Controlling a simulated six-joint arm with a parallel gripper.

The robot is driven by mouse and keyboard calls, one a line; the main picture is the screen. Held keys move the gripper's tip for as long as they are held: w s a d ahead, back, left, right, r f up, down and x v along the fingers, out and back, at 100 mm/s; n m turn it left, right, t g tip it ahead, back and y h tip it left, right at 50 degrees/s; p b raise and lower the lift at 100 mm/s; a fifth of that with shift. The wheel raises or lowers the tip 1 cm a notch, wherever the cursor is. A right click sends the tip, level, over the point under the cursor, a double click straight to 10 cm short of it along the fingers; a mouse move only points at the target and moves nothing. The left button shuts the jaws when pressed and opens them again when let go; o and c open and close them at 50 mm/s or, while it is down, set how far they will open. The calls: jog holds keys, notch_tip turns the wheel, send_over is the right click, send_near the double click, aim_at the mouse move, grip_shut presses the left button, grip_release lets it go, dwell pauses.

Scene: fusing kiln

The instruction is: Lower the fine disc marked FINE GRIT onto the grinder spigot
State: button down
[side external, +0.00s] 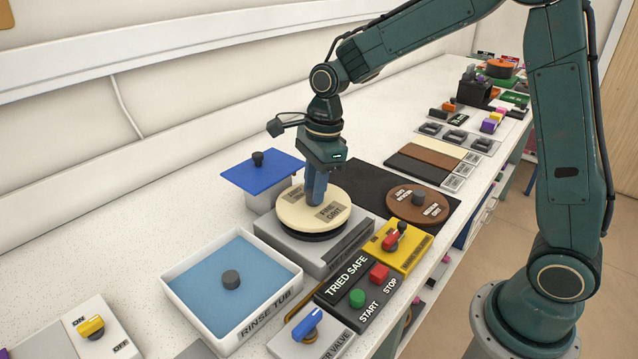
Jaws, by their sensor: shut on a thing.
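The cream disc marked FINE GRIT (296,213) is level over the round dark top (322,237) of the grey grinder (290,243). My gripper (315,198) points down at the middle of the disc and is shut on it, apparently by a centre knob that the fingers hide. A dark band shows under the disc's near edge. The spigot is hidden beneath the disc, and I cannot tell whether the disc rests on it or hangs slightly above.
A brown labelled disc (404,213) with a grey knob lies on a dark mat (360,180) to the right. The white rinse tub (178,296) is front left. A blue plate (240,176) stands behind. A START/STOP panel (336,291) and yellow switch box (408,257) sit close in front.

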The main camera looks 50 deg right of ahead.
aim_at(325, 200)
jog(key=shift+f, duration=0.85)
jog(key=c, duration=1.1)
grip_release()
jog(key=shift+r, duration=0.15)
notch_tip(325, 200, up, 13)
jog(key=d, duration=0.1)
jog(key=shift+s+d+r, duration=0.2)
jog(key=shift+s+d, duration=0.2)
jog(key=shift+s, duration=0.1)
